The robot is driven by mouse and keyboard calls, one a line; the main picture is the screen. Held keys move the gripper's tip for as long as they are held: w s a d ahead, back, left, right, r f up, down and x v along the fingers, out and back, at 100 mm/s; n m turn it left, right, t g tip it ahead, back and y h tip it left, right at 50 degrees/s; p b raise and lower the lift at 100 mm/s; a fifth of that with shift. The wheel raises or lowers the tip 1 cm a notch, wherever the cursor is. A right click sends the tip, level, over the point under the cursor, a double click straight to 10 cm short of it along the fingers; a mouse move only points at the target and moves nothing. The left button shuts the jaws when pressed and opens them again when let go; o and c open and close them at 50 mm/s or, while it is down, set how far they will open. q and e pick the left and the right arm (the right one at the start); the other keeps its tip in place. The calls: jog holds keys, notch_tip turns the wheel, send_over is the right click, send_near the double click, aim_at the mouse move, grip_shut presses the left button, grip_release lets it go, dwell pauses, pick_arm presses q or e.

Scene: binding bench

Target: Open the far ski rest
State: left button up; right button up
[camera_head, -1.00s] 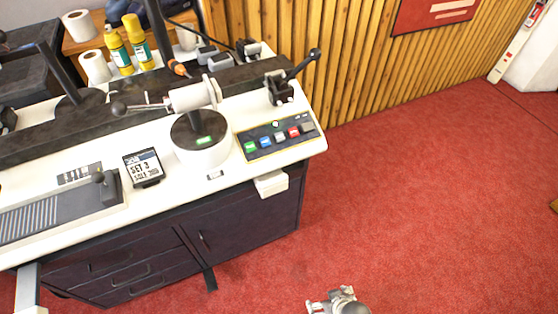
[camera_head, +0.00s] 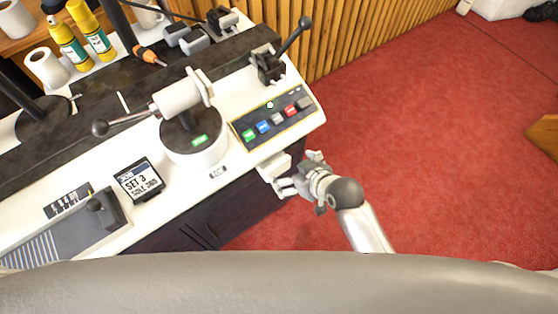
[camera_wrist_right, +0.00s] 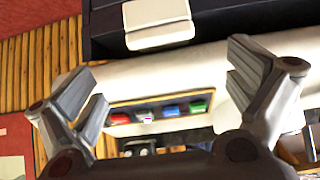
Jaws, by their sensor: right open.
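I cannot tell for sure which part is the far ski rest. A black clamp-like fitting with a raised lever (camera_head: 268,67) stands at the bench's right end. A white cylinder on a round base (camera_head: 183,98) has a ball-ended lever pointing left. My right gripper (camera_head: 285,185) is open and empty at the bench's front edge, close to a white block (camera_head: 274,166) projecting there. In the right wrist view, the open fingers (camera_wrist_right: 163,62) are spread, with the white block (camera_wrist_right: 157,24) beyond them. Contact is unclear. My left gripper is out of view.
A panel with coloured buttons (camera_head: 272,120) lies on the bench top. A small display (camera_head: 138,180) stands left of the round base. Yellow bottles (camera_head: 68,43) and paper rolls (camera_head: 46,67) stand at the back.

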aim_at(278, 164)
jog(key=x, duration=0.9)
jog(key=shift+a+b, duration=0.1)
jog(key=shift+b, duration=0.25)
jog(key=shift+c, duration=0.3)
